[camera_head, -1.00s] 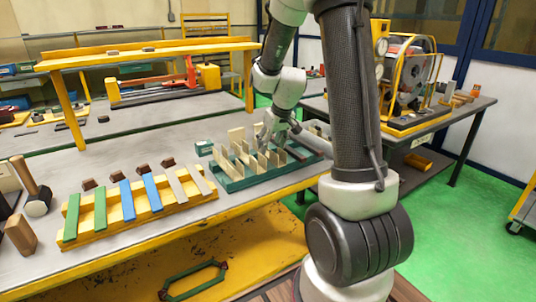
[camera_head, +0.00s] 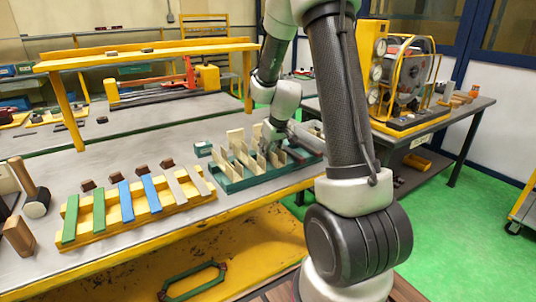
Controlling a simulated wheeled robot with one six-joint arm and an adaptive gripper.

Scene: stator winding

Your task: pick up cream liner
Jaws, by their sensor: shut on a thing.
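Several cream liners (camera_head: 243,155) stand upright in rows in a green tray (camera_head: 232,187) on the workbench. My gripper (camera_head: 268,146) is over the back middle of the tray, pointing down among the liners. It is shut on a cream liner (camera_head: 260,139), which shows as a thin pale upright piece at the left of the fingers. The fingers are small here and partly hide the liner. I cannot tell whether its lower edge is clear of the tray.
A yellow rack (camera_head: 140,213) with green, blue and grey strips lies left of the tray. A small green box (camera_head: 203,149) sits behind the tray. A mallet (camera_head: 35,195) stands at far left. A yellow shelf frame (camera_head: 150,55) spans the bench behind.

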